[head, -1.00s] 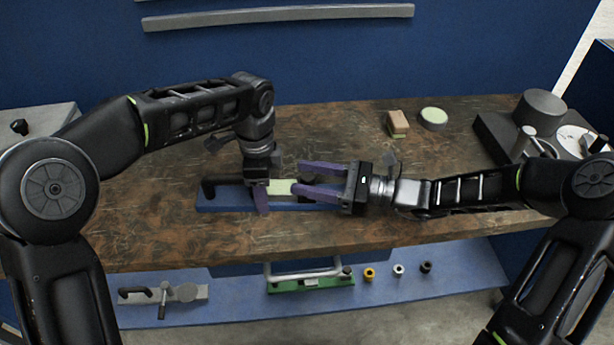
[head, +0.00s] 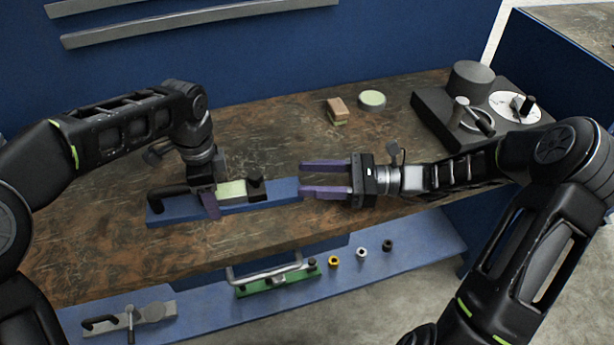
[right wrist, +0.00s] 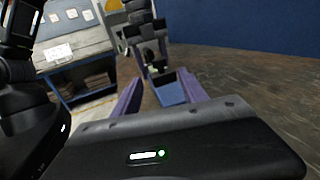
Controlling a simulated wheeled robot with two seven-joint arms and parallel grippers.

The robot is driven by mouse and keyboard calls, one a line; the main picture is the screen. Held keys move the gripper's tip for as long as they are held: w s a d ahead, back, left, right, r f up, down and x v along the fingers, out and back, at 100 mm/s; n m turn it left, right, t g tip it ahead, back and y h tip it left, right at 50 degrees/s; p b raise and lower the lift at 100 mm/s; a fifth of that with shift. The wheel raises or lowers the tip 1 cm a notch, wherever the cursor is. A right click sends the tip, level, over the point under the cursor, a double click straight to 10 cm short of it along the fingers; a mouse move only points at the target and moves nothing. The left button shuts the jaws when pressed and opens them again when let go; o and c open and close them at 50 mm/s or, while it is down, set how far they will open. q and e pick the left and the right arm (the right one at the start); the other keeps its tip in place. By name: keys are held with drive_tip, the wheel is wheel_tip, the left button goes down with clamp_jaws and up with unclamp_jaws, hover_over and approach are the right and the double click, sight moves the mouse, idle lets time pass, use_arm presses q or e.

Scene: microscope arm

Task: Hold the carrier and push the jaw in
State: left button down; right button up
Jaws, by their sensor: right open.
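A blue base plate (head: 285,189) lies on the brown bench and bears a pale green block (head: 232,190), which looks like the carrier. A small black jaw-like piece (head: 256,186) stands at the block's right end. The right wrist view shows the blue plate (right wrist: 168,94) between the fingers.
A black handle (head: 167,196) stands at the plate's left end. A sponge-like block (head: 337,110), a round green pad (head: 372,99) and a dark device with dials (head: 440,108) stand farther back. A lower blue shelf (head: 410,250) holds a green fixture (head: 275,281) and small rings.

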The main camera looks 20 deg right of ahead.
use_arm(q)
drive_tip(key=shift+r, duration=0.1)
drive_tip(key=shift+c, duration=2.2)
unclamp_jaws()
wheel_tip(320, 180, up, 7)
drive_tip(key=shift+r, duration=0.2)
